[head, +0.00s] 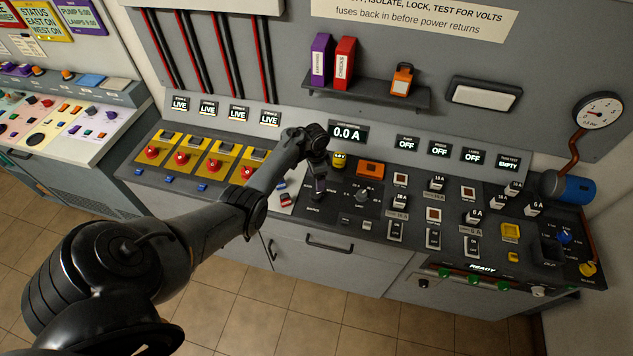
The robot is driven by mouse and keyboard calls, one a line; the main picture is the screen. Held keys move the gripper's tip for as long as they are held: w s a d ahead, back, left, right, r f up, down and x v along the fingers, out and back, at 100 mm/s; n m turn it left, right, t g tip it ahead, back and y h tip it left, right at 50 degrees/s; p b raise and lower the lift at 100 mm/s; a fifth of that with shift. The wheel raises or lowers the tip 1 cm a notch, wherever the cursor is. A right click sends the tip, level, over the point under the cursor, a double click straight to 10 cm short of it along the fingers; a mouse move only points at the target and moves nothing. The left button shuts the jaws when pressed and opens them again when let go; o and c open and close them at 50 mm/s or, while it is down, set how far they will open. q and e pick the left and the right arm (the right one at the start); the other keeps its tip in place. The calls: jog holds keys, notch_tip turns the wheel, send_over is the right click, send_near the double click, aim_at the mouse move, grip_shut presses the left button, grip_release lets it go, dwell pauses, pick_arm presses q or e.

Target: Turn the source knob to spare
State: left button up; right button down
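My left arm reaches in from the left, over the dark control panel (352,212). Its gripper (319,192) points down at the panel, just right of the white strip with red and blue parts. The fingers are small and dark here, and I cannot tell if they are open, shut or touching anything. A black rotary knob (362,196) with small marks around it sits on the panel to the right of the gripper. Its label is too small to read, so I cannot tell if it is the source knob. The panel directly under the gripper is partly hidden. My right gripper is not in view.
Yellow plates with red knobs (181,158) lie left of the arm. A yellow item (339,160) and an orange block (370,168) stand close by the gripper. Switches and fuses fill the panel's right side, with a blue knob (564,236) there. A display (348,132) reads 0.0 A.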

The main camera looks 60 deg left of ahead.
pick_arm(q)
notch_tip(320, 180, up, 2)
dwell(0.6)
jog(key=s+d+r+t+p, duration=0.1)
jog(key=s+d+r, duration=0.5)
jog(key=d, duration=0.6)
jog(key=s+d+r+t+p, duration=0.1)
jog(key=s+d+r+p, duration=0.3)
jog(key=d, duration=0.8)
jog(key=s+d+r+t+p, duration=0.1)
jog(key=s+d+r+p, duration=0.2)
jog(key=s+d+r, duration=0.5)
jog(key=s+d, duration=0.4)
jog(key=shift+n+t, duration=0.3)
